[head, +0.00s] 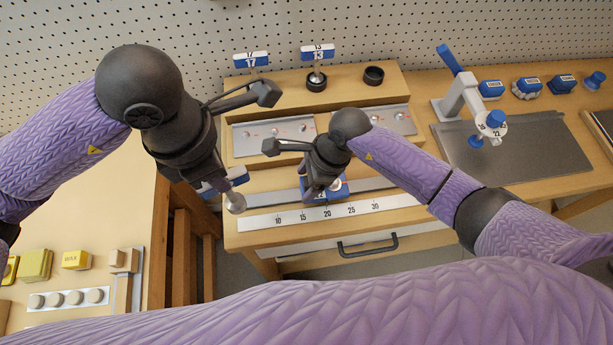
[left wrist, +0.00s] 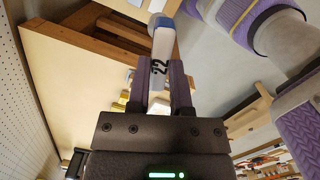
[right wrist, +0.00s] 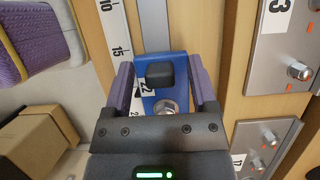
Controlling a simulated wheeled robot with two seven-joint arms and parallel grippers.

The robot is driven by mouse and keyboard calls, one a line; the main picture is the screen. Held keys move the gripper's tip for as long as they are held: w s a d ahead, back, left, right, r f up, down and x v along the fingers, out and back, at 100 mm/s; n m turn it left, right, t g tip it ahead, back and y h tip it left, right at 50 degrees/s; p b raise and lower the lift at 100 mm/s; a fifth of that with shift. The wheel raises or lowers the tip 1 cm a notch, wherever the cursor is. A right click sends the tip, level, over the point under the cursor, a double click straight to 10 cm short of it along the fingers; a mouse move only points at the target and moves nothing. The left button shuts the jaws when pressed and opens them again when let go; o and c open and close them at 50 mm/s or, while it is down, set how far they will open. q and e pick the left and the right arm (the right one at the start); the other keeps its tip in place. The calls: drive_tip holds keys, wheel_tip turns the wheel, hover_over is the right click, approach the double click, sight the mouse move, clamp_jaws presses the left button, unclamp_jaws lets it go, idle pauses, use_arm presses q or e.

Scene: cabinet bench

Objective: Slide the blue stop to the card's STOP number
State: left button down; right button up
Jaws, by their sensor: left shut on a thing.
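The blue stop (head: 341,188) sits on the metal rail above the white number scale (head: 395,203), near the scale's 20. The right wrist view shows the stop (right wrist: 180,62) with a dark knob and a silver screw. My right gripper (head: 312,194) is down at the stop. Its fingers (right wrist: 163,85) stand one on each side, with what look like slim gaps. My left gripper (head: 222,188) is shut on a white and blue card reading 22 (left wrist: 161,68), held off the bench's left end.
Cards reading 17 (head: 251,61) and 13 (head: 318,54) stand at the back. An empty dark cup (head: 374,75) is beside them. A drawer handle (head: 368,246) is below the scale.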

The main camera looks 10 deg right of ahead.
use_arm(q)
wheel_tip(320, 180, up, 2)
drive_tip(key=shift+r+p, duration=0.25)
drive_tip(key=shift+p, duration=0.9)
use_arm(e)
drive_tip(key=v, duration=1.2)
